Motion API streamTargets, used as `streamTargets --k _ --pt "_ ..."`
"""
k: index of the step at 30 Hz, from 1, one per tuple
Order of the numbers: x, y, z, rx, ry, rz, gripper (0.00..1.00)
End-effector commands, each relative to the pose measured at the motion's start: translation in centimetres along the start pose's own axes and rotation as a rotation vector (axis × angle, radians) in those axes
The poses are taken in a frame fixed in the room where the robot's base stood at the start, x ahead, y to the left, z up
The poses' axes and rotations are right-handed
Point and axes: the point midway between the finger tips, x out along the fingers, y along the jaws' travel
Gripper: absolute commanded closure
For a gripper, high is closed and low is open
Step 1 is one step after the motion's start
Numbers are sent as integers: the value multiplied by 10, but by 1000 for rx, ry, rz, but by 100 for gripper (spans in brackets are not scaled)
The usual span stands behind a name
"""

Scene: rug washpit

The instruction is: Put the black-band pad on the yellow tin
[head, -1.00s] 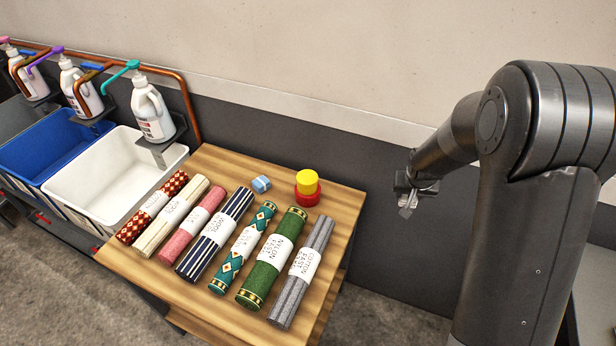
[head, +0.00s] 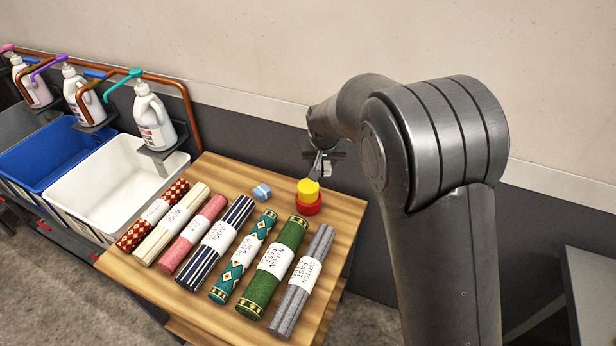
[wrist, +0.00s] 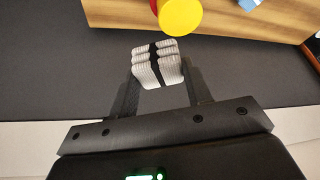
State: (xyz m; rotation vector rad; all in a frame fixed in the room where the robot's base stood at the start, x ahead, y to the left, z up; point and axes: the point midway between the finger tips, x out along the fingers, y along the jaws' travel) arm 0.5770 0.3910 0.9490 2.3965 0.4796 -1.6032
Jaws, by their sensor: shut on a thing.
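The black-band pad (wrist: 158,66) is pale, ribbed and white-grey, with a dark band across its middle. My gripper (wrist: 160,72) is shut on it, one finger at each side. In the head view my gripper (head: 322,164) hangs beyond the table's back edge, behind and a little above the yellow tin; the pad is small and hard to make out there. The yellow tin (head: 308,187) stands on a wider red tin (head: 308,206) near the back right of the table. Its top looks bare. In the wrist view the yellow tin (wrist: 181,15) is at the top, apart from the pad.
A blue pad with a pale band (head: 261,192) lies left of the tins on the wooden table (head: 180,268). Several rolled rugs (head: 267,266) fill the table's front. White (head: 100,222) and blue bins and pump bottles (head: 152,118) stand left. A wall rises behind.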

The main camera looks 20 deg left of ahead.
Motion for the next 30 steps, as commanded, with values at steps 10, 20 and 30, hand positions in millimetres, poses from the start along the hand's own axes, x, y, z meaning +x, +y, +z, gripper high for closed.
streamTargets --k 10,20,30 --pt "29 -40 -1 0 1 1 77" --pt "65 -40 13 1 1 0 77" --pt "68 -40 15 1 0 1 77"
